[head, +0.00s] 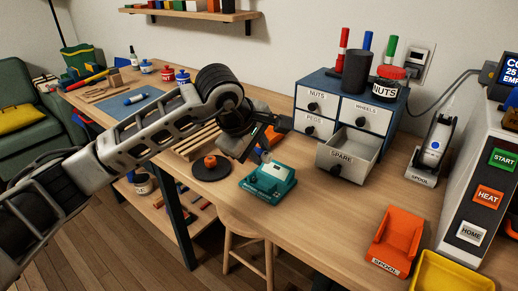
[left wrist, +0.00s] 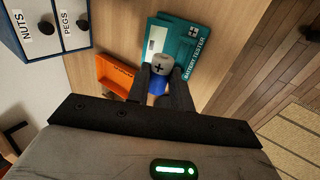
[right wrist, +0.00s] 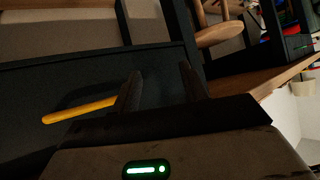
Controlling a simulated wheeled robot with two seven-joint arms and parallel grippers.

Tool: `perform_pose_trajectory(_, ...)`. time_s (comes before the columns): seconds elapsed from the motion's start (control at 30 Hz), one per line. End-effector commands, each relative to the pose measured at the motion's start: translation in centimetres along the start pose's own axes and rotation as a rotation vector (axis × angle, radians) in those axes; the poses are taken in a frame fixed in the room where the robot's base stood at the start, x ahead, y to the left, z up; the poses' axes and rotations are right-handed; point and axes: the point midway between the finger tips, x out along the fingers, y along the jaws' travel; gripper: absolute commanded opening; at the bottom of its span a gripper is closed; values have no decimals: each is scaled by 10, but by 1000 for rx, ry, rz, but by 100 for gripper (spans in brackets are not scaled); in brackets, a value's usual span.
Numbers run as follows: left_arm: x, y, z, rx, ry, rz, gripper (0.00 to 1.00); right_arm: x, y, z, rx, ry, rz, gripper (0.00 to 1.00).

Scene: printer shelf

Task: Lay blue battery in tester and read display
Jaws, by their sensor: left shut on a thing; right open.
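The teal battery tester (head: 268,182) sits on the table left of the open SPARE drawer. It also shows in the left wrist view (left wrist: 184,54), with its printed name and a battery symbol; no reading is legible. My left gripper (head: 264,148) is just above and behind the tester in the head view. In the left wrist view my left gripper (left wrist: 163,84) is shut on a blue battery (left wrist: 158,86), its pale plus end showing beside the tester. Whether they touch is unclear. My right gripper (right wrist: 160,85) is open and empty, outside the head view.
The drawer cabinet (head: 345,101) stands behind, its SPARE drawer (head: 345,164) pulled out. An orange spool holder (head: 396,238) and yellow tray (head: 452,274) lie at right. A dark round base with an orange knob (head: 210,163) is left of the tester. A yellow rod (right wrist: 80,110) is near my right gripper.

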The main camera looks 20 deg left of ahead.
Motion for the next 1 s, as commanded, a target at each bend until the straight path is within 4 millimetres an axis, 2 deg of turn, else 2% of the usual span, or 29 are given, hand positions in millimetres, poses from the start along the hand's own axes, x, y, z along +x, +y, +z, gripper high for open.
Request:
perform_pose_trajectory(0.23, 8, -5, 2, 0, -1, 0, 0, 6, 0, 7, 9, 7, -5, 44)
perform_pose_trajectory(0.7, 41, -24, 2, 1, -1, 1, 0, 16, -3, 14, 54, 48, -28, 44)
perform_pose_trajectory(1.0, 43, -25, 2, 1, -2, 1, 0, 13, -5, 13, 65, 50, -31, 44)
